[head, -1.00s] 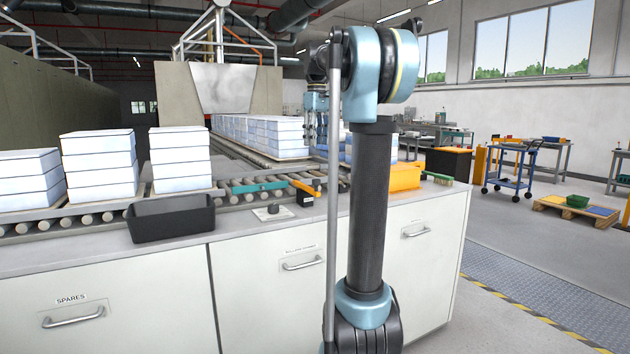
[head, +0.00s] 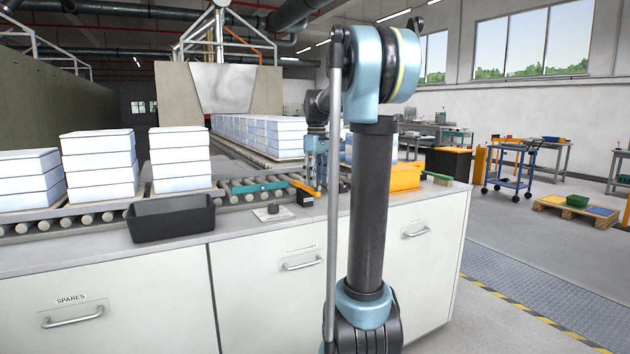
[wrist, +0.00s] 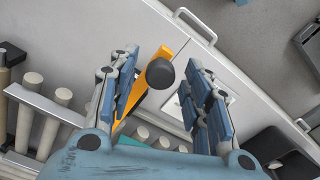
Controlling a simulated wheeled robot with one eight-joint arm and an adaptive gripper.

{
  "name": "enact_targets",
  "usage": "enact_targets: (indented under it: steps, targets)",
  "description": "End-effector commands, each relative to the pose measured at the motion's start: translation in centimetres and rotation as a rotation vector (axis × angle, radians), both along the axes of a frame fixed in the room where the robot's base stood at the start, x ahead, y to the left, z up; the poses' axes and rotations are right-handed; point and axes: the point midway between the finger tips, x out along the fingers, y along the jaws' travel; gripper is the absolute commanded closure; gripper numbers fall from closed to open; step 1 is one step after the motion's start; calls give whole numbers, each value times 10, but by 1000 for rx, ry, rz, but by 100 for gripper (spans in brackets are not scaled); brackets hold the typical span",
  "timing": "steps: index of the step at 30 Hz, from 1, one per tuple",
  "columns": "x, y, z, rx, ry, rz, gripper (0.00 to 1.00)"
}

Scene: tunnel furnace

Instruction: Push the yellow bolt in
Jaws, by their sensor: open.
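The yellow bolt (head: 301,187) is an orange-yellow bar lying on the counter by the roller track, with a black knob at its near end. In the wrist view the bolt (wrist: 139,88) runs diagonally, and its round black knob (wrist: 160,73) sits between the finger pads. My gripper (wrist: 165,68) is open, with one blue-padded finger on each side of the knob. No contact with the knob is visible. In the head view my gripper (head: 317,185) points down at the bolt and partly hides it.
A small plate with a black dial (head: 273,209) lies left of the bolt. A black bin (head: 171,222) stands further left on the counter. A roller conveyor (head: 100,206) carries stacks of white blocks. An orange box (head: 404,177) stands to the right, behind my arm.

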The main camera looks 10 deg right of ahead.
Motion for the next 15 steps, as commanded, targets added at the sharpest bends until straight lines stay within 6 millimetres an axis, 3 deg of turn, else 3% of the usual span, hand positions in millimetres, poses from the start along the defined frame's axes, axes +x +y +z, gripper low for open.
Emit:
enact_targets:
  steps: [8,14,15]
  targets:
    - [0,0,-1,0,0,0,55]
    - [0,0,-1,0,0,0,98]
    - [0,0,-1,0,0,0,100]
